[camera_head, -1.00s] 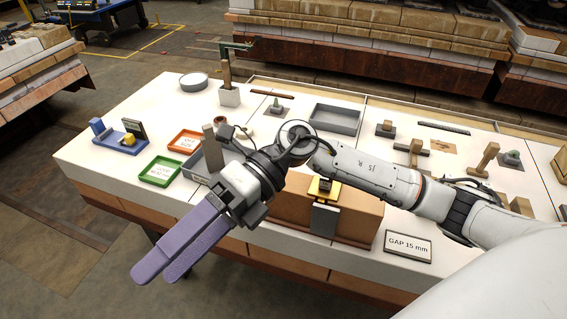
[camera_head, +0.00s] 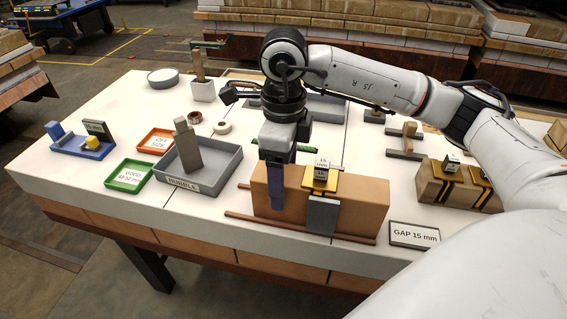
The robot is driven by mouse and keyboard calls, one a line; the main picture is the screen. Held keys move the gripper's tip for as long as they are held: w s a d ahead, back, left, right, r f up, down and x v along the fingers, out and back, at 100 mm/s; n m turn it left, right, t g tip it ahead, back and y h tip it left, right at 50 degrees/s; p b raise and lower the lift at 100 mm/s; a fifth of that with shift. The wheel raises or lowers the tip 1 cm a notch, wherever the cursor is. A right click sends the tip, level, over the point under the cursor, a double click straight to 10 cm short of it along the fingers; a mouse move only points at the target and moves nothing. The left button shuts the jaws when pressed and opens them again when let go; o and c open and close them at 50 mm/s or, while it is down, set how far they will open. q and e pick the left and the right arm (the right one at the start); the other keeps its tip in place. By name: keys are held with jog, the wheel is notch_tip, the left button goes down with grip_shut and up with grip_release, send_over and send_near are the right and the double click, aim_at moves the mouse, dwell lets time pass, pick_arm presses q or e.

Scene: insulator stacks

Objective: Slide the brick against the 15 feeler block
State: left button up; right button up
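A long tan brick (camera_head: 362,206) stands on the white table near the front edge. A small block labelled 15 mm (camera_head: 322,170) sits on a yellow bracket (camera_head: 318,183) on top of it, with a grey plate (camera_head: 322,214) hanging down in front. My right gripper (camera_head: 277,205) points down, its purple finger overlapping the brick's left part in the picture. Whether it touches the brick cannot be told. The fingers overlap one another, so their opening is hidden. My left gripper is out of view. A sign (camera_head: 414,235) reads GAP 15 mm.
A thin brown rod (camera_head: 345,236) lies along the brick's front. Another bracketed brick (camera_head: 432,183) stands to the right.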

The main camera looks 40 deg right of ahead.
notch_tip(320, 180, down, 6)
jog(key=shift+r, duration=0.1)
jog(key=shift+c, duration=0.2)
jog(key=c, duration=1.5)
jog(key=shift+o, duration=0.2)
jog(key=shift+s+d, duration=0.25)
jog(key=shift+s, duration=0.15)
jog(key=o, duration=1.5)
jog(key=shift+d, duration=0.1)
jog(key=shift+c, duration=0.2)
jog(key=shift+o, duration=0.2)
